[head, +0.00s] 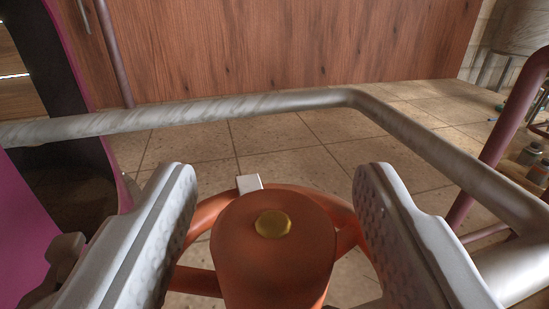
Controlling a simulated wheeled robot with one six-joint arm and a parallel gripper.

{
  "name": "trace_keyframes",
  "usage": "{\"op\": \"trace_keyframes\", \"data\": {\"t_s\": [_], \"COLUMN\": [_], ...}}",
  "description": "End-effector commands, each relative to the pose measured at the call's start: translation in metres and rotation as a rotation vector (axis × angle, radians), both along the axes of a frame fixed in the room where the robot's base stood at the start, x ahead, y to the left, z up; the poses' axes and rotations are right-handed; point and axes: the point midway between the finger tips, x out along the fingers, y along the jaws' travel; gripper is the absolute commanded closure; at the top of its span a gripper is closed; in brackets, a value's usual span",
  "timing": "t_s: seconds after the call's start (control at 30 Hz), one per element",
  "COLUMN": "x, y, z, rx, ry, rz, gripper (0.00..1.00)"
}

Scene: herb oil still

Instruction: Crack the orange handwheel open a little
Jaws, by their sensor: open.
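The orange handwheel (275,250) is at the bottom centre of the head view. It has a broad round hub with a brass cap (273,224) in its middle, and spokes running out to a ring. A small white block (249,183) shows at the far side of the ring. My gripper (275,190) is open, with one grey finger on each side of the hub. I see gaps between the hub and both fingers. The near part of the ring is out of the picture, and the fingers hide parts of its sides.
A pale metal pipe (240,108) crosses behind the wheel and bends toward the lower right. A magenta panel (75,60) stands at left, and a dark pink pipe (510,125) at right. Bottles (537,165) stand on the tiled floor (300,140) at far right. A wooden panel (300,40) is behind.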

Motion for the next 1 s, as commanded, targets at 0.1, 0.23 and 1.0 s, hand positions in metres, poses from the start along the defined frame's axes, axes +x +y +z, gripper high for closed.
{"op": "trace_keyframes", "data": {"t_s": [0.1,0.23,1.0], "x": [0.003,0.0033,0.0035], "y": [0.0004,0.0004,-0.0009], "z": [0.0001,0.0001,-0.001], "rx": [0.0,0.0,-0.001], "ry": [0.0,0.0,0.0], "rz": [0.0,0.0,0.089], "gripper": [0.48,0.48,0.91]}}
